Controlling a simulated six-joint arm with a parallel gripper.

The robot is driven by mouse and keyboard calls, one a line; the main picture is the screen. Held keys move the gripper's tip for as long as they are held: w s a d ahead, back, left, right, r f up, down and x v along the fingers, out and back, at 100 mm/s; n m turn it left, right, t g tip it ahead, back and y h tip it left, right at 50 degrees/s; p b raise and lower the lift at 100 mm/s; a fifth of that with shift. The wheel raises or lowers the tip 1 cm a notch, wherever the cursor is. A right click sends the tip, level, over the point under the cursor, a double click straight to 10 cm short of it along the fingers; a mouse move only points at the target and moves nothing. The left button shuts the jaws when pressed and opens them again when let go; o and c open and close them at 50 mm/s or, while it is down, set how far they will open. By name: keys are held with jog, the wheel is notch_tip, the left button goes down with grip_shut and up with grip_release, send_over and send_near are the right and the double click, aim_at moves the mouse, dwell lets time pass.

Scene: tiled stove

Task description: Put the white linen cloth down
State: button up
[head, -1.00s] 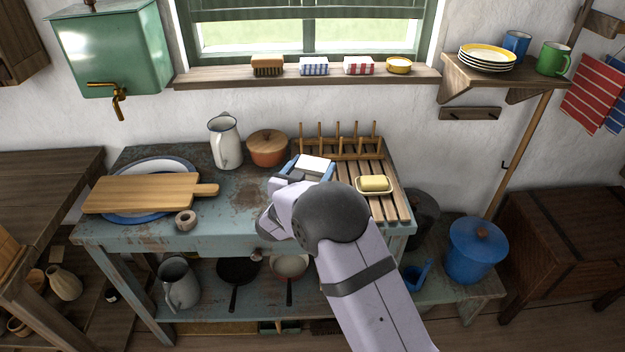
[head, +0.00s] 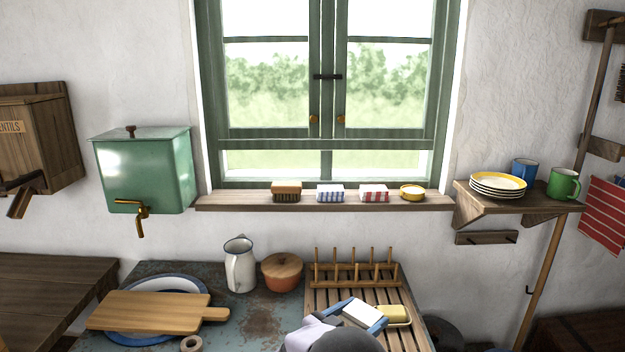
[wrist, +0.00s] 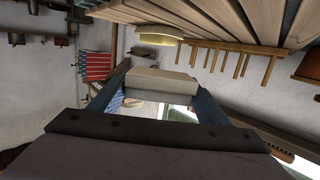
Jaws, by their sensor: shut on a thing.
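The white linen cloth (head: 362,315), folded into a small block, is in my gripper (head: 361,318). The blue fingers are shut on its two sides. In the wrist view the cloth (wrist: 160,83) spans the gap between the fingers (wrist: 160,95). In the head view the cloth appears over the slats of the wooden rack (head: 330,300), just left of the yellow butter (head: 393,314) on its dish. The wrist view shows a gap between cloth and rack slats (wrist: 215,15), so it looks held clear of them. My wrist hides part of the rack's front.
Rack pegs (head: 357,275) stand upright behind the cloth. An orange-brown pot (head: 282,273) and white jug (head: 240,266) stand left of the rack. A cutting board (head: 150,312) lies on a blue-rimmed basin at left. The worn tabletop (head: 258,318) has bare room between board and rack.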

jog(key=s+d+f+m+g+h+p, duration=0.1)
jog(key=s+d+f+g, duration=0.15)
jog(key=s, duration=0.35)
jog(key=s+d+f+m+g+h+p, duration=0.1)
jog(key=s+d+f+m+h, duration=0.15)
jog(key=s, duration=0.25)
jog(key=s+a+n+t+y+p, duration=0.2)
jog(key=s+n+t+y+p, duration=0.4)
jog(key=s+y+p, duration=0.1)
jog(key=s+p, duration=0.1)
jog(key=s, duration=0.1)
jog(key=shift+s+a+r+n, duration=0.15)
jog(key=shift+s+r+n, duration=0.15)
jog(key=shift+r+n, duration=0.1)
jog(key=shift+f, duration=0.1)
